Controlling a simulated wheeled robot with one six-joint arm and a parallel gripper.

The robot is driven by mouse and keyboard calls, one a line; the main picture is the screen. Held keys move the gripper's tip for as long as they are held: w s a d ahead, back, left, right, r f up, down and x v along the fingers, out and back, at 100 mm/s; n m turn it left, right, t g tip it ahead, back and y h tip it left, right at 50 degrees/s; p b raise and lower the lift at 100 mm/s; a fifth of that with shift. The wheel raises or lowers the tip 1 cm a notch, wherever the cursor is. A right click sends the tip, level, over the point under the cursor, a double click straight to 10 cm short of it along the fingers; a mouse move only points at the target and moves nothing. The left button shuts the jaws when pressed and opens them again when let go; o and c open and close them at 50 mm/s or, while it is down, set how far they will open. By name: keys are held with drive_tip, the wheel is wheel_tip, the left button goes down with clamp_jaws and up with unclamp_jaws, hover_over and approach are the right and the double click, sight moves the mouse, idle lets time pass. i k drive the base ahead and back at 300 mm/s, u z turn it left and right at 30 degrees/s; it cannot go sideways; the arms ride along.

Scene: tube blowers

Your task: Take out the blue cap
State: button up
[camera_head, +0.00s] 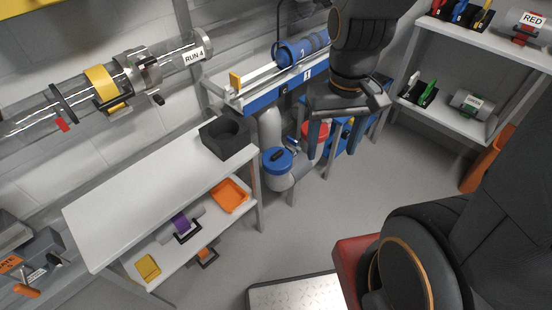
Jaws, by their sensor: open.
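A clear tube (105,85) runs along the wall. Shelves (465,125) stand at right. The grey floor in the middle is clear.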

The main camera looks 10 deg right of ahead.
sight(275, 161)
drive_tip(key=u, duration=1.75)
drive_tip(key=k, duration=0.85)
drive_tip(key=z, duration=1.7)
